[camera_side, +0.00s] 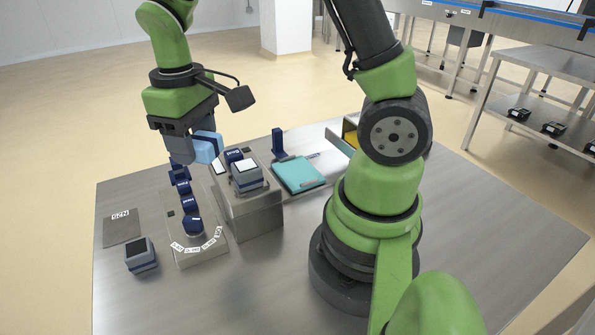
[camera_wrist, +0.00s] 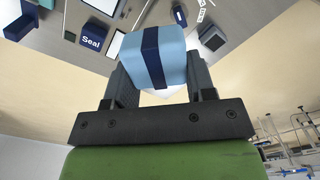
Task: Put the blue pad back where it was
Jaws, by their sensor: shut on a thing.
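The blue pad (camera_side: 208,148) is a light blue block with a dark blue band. My gripper (camera_side: 195,150) is shut on it and holds it in the air above the back of the tray sealer (camera_side: 255,208). In the wrist view the pad (camera_wrist: 172,48) sits between the two fingers (camera_wrist: 157,80), with its band running along its middle. The pad's underside and the spot below it are partly hidden. A grey block with a white top (camera_side: 247,172) and a dark band stands on the sealer's raised box.
A grey block with a dark top (camera_side: 140,258) stands on the table at front left, near a flat grey labelled plate (camera_side: 122,228). A panel with dark blue knobs (camera_side: 193,228) is beside the sealer box. A teal clipboard (camera_side: 300,174) lies behind right, near a blue post (camera_side: 278,143).

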